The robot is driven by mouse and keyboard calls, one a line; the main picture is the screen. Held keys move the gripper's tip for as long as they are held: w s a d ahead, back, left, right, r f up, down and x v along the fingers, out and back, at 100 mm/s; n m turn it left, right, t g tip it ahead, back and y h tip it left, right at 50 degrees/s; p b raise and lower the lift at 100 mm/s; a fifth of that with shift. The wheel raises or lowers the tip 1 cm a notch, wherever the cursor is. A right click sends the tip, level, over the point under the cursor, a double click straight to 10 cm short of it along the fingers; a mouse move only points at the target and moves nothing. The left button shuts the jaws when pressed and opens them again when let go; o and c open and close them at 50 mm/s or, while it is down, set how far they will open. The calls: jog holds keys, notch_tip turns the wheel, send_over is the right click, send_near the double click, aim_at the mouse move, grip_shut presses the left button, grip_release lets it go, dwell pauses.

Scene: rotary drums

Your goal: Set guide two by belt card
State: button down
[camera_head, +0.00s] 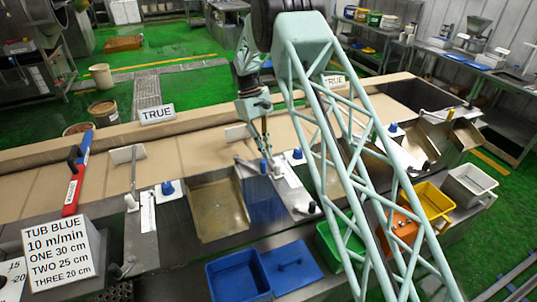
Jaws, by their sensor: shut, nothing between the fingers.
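The belt card (62,252), a white sign at the lower left, reads TUB BLUE, 10 m/min, ONE 30 cm, TWO 25 cm, THREE 20 cm. The middle guide, likely guide two, has a pale plate (236,133) over the tan belt (190,157) and a metal mount (290,192) on the near edge. Blue knobs (297,154) sit on this mount. My gripper (265,150) points down, shut and empty, just above or at the mount's left knob; I cannot tell whether they touch. Its scale marks are unreadable and partly hidden by my arm.
Another guide (126,154) stands at left, with a blue knob (168,188) beside its mount. A red-and-blue lever (75,184) is farther left. Blue (238,276), green (328,245) and yellow (430,204) tubs lie in front. My arm's lattice link crosses the right half.

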jog(key=b+v, duration=0.1)
jog(key=v, duration=0.9)
jog(key=c, duration=3.4)
grip_release()
